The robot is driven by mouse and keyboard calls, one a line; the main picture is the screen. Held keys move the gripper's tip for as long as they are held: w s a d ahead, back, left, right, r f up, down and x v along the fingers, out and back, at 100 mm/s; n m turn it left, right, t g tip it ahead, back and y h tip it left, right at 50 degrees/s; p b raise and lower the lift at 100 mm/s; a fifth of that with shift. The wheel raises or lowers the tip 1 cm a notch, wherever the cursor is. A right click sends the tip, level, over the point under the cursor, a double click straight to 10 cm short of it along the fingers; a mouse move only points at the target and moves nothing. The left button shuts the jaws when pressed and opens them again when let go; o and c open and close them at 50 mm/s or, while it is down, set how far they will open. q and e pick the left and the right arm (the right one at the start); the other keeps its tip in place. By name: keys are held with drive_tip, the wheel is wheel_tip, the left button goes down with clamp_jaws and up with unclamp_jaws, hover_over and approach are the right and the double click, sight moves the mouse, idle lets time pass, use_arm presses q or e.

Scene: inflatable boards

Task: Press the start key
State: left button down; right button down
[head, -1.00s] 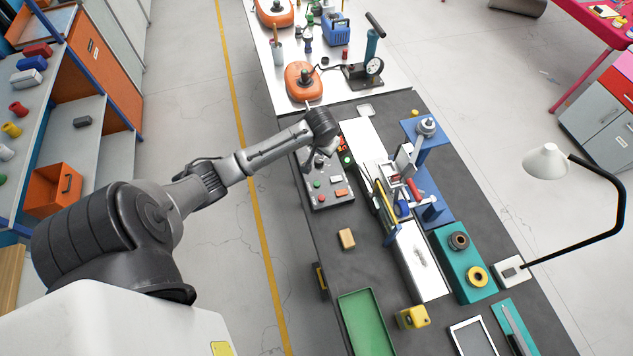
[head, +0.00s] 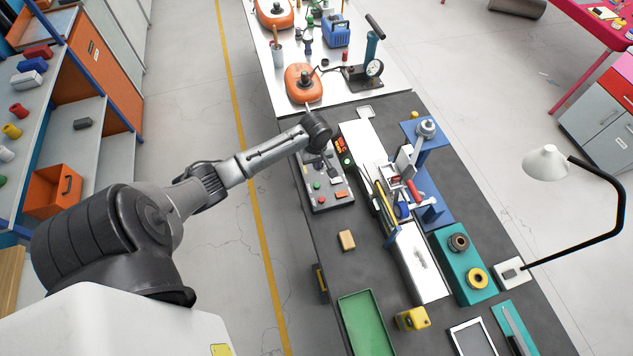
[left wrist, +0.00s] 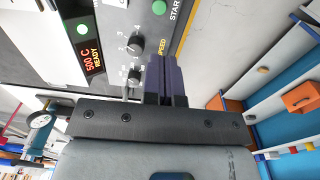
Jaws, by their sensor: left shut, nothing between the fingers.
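The grey control box (head: 328,190) stands at the left edge of the dark bench, with a green key (head: 317,185), a red key (head: 320,198) and other keys on top. In the left wrist view, a green key (left wrist: 159,7) sits beside the word START at the top edge. My left gripper (head: 329,168) is over the far part of the box. Its fingers (left wrist: 166,62) are shut and empty in the left wrist view, beside the SPEED lettering and a knob (left wrist: 135,43), apart from the green key in the picture. Whether the tips touch the panel is unclear. My right gripper is not in view.
A machine with a red READY display (left wrist: 94,61) stands right of the box. A blue press stand (head: 432,200) is further right. A tan block (head: 347,240) and a green tray (head: 365,322) lie nearer, with bare bench between.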

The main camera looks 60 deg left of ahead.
sight(317, 185)
use_arm(q)
drive_tip(key=shift+f, duration=0.1)
wheel_tip(317, 185, down, 12)
drive_tip(key=shift+w+a+f+b, duration=0.15)
drive_tip(key=shift+f+b, duration=0.05)
drive_tip(key=shift+b, duration=0.35)
drive_tip(key=shift+f, duration=0.65)
drive_tip(key=shift+f, duration=0.1)
